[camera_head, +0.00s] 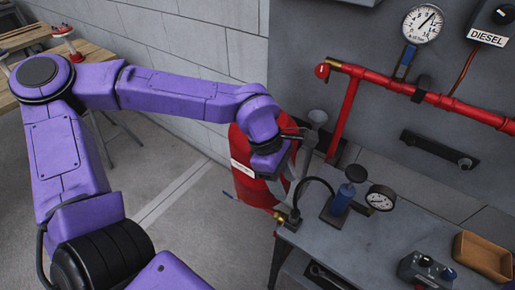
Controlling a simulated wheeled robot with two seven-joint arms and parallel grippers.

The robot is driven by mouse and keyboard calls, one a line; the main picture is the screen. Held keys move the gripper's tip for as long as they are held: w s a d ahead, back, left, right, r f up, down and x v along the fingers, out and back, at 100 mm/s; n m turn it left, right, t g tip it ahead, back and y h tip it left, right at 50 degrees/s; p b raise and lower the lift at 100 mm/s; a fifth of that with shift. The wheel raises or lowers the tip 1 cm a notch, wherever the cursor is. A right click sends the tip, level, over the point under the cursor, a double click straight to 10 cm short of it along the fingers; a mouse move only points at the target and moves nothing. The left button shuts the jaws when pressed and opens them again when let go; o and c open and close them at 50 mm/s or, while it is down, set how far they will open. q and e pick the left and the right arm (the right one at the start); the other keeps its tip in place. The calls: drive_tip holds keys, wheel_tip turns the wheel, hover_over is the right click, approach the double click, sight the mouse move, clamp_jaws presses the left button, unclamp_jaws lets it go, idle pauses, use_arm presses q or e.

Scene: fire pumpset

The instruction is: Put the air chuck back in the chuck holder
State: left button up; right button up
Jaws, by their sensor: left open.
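My left arm comes in from the left, and my left gripper (294,184) hangs open over the bench's near left corner, partly hidden by its own wrist. A small brass fitting, probably the air chuck (281,217), sits at that corner just below the gripper. It is beside a small dark block, possibly the chuck holder (294,222); whether it is seated there cannot be told. A black hose (322,181) arches from near the gripper to a blue hand pump (342,199) on the bench. My right gripper is out of view.
A round gauge (380,198) stands beside the pump. A tan tray (484,256) and a grey device (426,270) lie on the grey bench (365,255). A red tank (249,174) stands behind my wrist. Red pipes (345,112) run along the wall panel.

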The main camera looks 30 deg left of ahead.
use_arm(q)
drive_tip(key=s+a+f+m+y, duration=0.2)
drive_tip(key=s+a+f+y, duration=0.15)
drive_tip(key=f, duration=0.45)
drive_tip(key=s+a+f+m+y, duration=0.1)
drive_tip(key=s+a+f+y, duration=0.15)
drive_tip(key=a+f, duration=0.35)
drive_tip(key=s+a+f+m+y, duration=0.2)
drive_tip(key=s+a+f+y, duration=0.15)
drive_tip(key=f, duration=0.55)
drive_tip(key=s+f+m+t+h, duration=0.1)
drive_tip(key=s+f+m+t, duration=0.1)
drive_tip(key=s+f+m, duration=0.5)
drive_tip(key=shift+s+a+m+t, duration=0.3)
drive_tip(key=shift+s+a, duration=0.15)
drive_tip(key=shift+s, duration=0.1)
drive_tip(key=shift+h, duration=0.25)
